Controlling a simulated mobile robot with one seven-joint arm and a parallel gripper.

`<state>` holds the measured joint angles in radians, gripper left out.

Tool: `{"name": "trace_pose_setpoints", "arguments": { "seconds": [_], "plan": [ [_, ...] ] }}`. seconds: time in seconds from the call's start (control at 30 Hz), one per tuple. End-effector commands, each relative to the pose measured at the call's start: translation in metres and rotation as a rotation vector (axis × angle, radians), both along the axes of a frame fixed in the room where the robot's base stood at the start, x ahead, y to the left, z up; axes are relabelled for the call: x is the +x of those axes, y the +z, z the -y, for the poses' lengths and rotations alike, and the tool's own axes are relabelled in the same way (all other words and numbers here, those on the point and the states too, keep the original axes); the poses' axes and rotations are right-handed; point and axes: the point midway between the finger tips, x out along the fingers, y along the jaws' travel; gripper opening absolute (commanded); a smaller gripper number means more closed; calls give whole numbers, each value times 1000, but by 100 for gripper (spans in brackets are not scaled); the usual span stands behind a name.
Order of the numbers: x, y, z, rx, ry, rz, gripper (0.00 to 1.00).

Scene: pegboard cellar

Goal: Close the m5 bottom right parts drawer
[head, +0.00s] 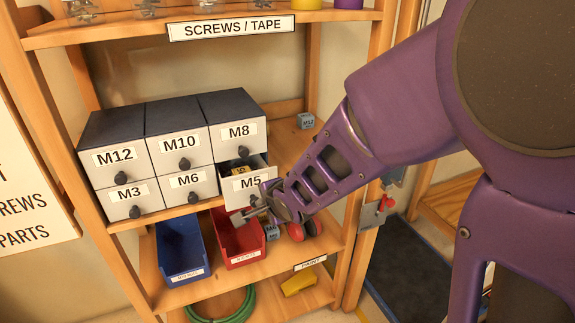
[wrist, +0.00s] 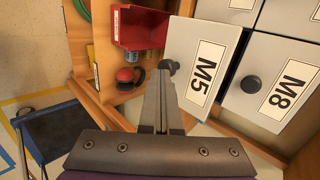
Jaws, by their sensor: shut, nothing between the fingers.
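The M5 drawer (head: 246,183) is the bottom right one of the small parts cabinet (head: 195,108). It stands pulled out, and something yellow shows inside it. My gripper (head: 247,211) is in front of the drawer's lower right part, with its fingers together and empty. In the wrist view, the drawer's white front (wrist: 198,68) with its M5 label fills the upper middle. Its dark knob (wrist: 168,66) is just beyond the tips of my shut fingers (wrist: 160,80). I cannot tell whether the fingers touch the knob or the front.
The other labelled drawers, such as M8 (head: 238,134) and M6 (head: 188,189), look shut. On the shelf below stand a blue bin (head: 180,250) and a red bin (head: 240,242). A red and black object (head: 308,228) lies beside the red bin. A wooden upright (head: 352,265) stands to the right.

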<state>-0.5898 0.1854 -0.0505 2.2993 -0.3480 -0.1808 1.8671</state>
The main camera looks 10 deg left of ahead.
Motion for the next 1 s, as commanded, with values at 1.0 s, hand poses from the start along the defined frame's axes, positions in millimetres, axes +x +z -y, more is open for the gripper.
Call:
{"name": "trace_pose_setpoints", "arguments": {
  "seconds": [1.0],
  "plan": [
    [65, 2, -40, 8, -1, 6, 0]
  ]
}}
